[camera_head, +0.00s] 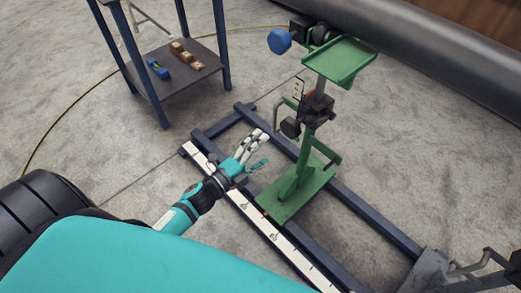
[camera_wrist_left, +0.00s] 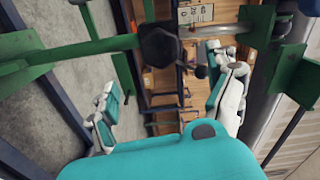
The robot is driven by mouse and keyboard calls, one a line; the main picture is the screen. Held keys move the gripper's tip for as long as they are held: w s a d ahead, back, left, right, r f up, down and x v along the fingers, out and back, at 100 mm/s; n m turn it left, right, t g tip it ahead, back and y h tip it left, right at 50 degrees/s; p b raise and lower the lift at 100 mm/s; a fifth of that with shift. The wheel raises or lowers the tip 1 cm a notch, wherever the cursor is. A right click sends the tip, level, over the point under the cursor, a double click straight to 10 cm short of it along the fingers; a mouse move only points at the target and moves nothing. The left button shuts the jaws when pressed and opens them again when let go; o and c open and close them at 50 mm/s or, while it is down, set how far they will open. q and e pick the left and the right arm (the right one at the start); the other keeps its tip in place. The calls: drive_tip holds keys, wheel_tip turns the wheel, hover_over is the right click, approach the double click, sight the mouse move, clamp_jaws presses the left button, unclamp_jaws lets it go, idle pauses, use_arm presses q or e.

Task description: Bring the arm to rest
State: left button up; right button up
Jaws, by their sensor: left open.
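My left gripper (camera_head: 263,150) is teal and white and reaches in from the lower left in the head view. Its fingers are spread and empty, above the floor rails and just left of the green stand (camera_head: 299,190). In the left wrist view, my left gripper (camera_wrist_left: 172,68) shows a finger on each side with nothing between them. Green bars and a dark round knob (camera_wrist_left: 160,45) of the stand show beyond the fingers; I cannot tell whether any finger touches them. My right gripper is not in view.
Dark blue rails (camera_head: 375,222) and a white measuring strip (camera_head: 262,222) lie on the concrete floor. A table (camera_head: 205,50) with small blocks stands at the upper left. A large grey pipe (camera_head: 440,50) runs across the upper right.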

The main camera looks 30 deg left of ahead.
use_arm(q)
drive_tip(key=shift+a, duration=0.1)
idle(0.5)
drive_tip(key=s+a+f+n+g+y, duration=0.2)
drive_tip(key=s+f+n+g+y, duration=0.15)
drive_tip(key=f+n, duration=0.25)
drive_tip(key=s+a+f+n+g+y, duration=0.2)
drive_tip(key=s+f+n+g+y, duration=0.15)
drive_tip(key=f+n, duration=0.35)
drive_tip(key=s+d+f+n+g+h+p, duration=0.1)
drive_tip(key=s+d+f+n+g+p, duration=0.35)
drive_tip(key=s, duration=0.55)
drive_tip(key=s+d+f+n+g+p, duration=0.1)
drive_tip(key=s+f+g+p, duration=0.35)
drive_tip(key=s+f, duration=0.4)
drive_tip(key=s+a+p, duration=0.3)
drive_tip(key=s+p, duration=0.6)
drive_tip(key=s, duration=0.5)
drive_tip(key=shift+f+m, duration=0.3)
drive_tip(key=shift+m, duration=0.05)
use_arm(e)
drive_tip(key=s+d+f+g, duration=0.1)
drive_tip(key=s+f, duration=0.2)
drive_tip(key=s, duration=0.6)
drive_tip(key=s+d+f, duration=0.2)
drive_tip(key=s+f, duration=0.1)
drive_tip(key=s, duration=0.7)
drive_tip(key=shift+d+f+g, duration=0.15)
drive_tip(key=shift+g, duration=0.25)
